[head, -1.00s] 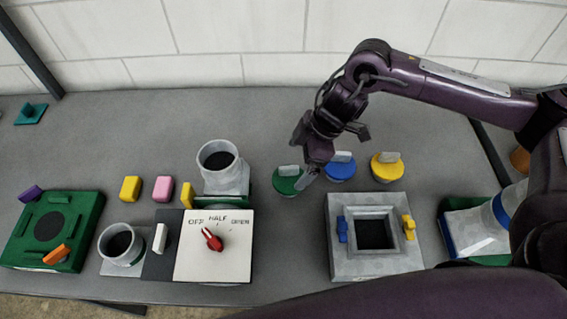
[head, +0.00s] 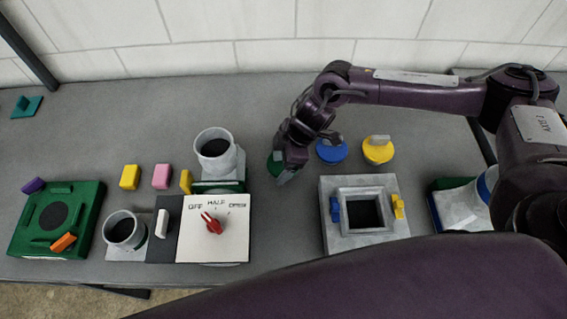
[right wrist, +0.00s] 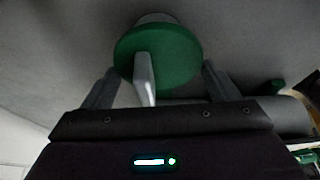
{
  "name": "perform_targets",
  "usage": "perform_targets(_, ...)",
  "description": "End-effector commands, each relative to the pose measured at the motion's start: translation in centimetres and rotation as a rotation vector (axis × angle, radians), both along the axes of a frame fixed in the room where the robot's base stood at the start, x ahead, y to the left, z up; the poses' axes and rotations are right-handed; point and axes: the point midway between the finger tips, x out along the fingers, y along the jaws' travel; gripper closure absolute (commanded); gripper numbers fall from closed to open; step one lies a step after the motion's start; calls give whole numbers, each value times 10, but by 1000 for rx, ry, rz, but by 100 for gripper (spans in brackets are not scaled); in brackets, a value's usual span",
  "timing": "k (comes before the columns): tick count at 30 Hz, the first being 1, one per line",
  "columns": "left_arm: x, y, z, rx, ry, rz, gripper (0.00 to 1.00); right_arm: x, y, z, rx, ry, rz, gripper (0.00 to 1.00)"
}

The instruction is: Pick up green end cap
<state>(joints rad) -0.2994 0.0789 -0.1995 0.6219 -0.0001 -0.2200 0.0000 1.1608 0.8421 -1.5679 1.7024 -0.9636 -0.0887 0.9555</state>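The green end cap (head: 272,164) sits on the grey table and is mostly hidden by my right gripper in the head view. In the right wrist view the green end cap (right wrist: 180,57) shows as a green disc with an upright grey tab handle (right wrist: 145,76). My right gripper (head: 283,178) is down at the cap. Its two fingers (right wrist: 160,88) are apart, one on each side of the handle, with visible gaps. The blue end cap (head: 331,151) and yellow end cap (head: 377,150) sit to the right. My left gripper is not in view.
A grey square duct frame (head: 364,218) stands in front, to the right. A white switch panel (head: 213,232) with a red knob and a round duct elbow (head: 215,152) stand to the left. The back table is largely clear.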

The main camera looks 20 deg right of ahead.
Motion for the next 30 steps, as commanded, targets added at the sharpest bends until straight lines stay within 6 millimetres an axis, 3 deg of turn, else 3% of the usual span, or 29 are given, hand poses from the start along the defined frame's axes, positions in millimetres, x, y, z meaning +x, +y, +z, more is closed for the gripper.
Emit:
perform_targets(1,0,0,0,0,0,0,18,0,0,0,0,0,0,25)
perform_targets(6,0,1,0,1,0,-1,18,0,0,0,0,0,0,46)
perform_targets(14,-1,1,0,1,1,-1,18,0,0,2,1,0,0,46)
perform_targets(20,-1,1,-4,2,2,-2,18,1,1,15,3,-2,1,46)
perform_targets(26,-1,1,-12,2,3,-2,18,2,0,54,3,-7,0,46)
perform_targets(30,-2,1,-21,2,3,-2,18,2,1,96,2,-9,2,46)
